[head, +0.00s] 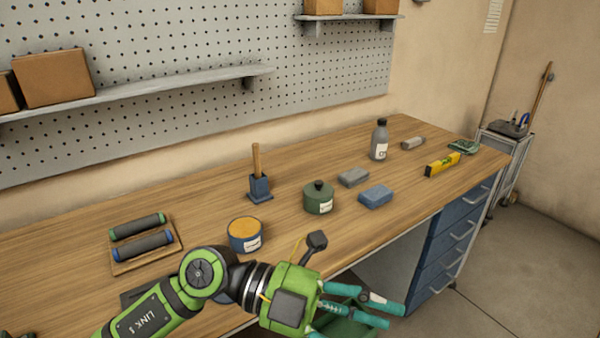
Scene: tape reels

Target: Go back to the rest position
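My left arm comes in from the lower left, over the front edge of the workbench (200,205). Its green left gripper (386,314) points right, beyond the bench front. Its two teal fingers are apart, with nothing seen between them. My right gripper is not in view. Two dark grey rolls, one with green ends (137,227) and one with blue ends (142,246), lie side by side on a wooden tray (120,268). They are apart from the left gripper.
A blue tin (246,243) with an orange top stands just behind my arm. A green lidded pot (318,200), a blue holder with a wooden handle (259,188), two blocks, a grey bottle (379,142) and a yellow level (442,164) stand farther back. A dark green container (345,328) is partly hidden below the gripper.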

